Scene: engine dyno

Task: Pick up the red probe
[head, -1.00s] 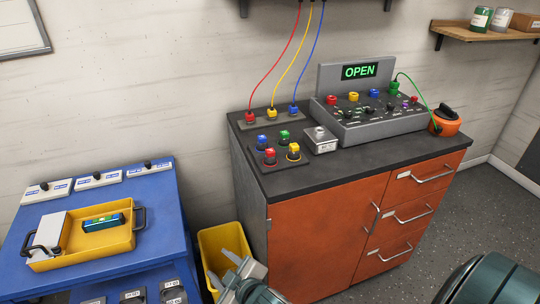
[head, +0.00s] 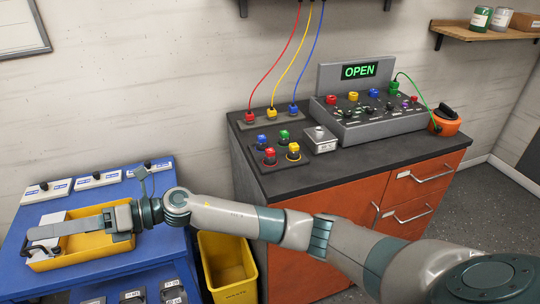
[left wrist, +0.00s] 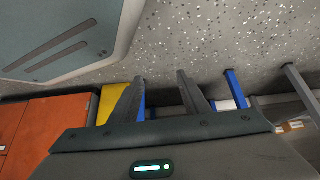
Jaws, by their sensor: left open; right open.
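The red probe (head: 250,117) stands in a dark strip at the back left of the cabinet top, with its red cable rising from it. It is beside a yellow probe (head: 271,113) and a blue probe (head: 293,109). My right gripper (head: 38,234) is open, over the yellow tray (head: 80,262) on the blue table, well left of the red probe.
My right arm crosses in front of the cabinet. A block with several coloured plugs (head: 282,160), a small grey box (head: 320,140) and a console (head: 372,125) reading OPEN stand on the cabinet (head: 400,149). A yellow bin (head: 228,270) stands on the floor.

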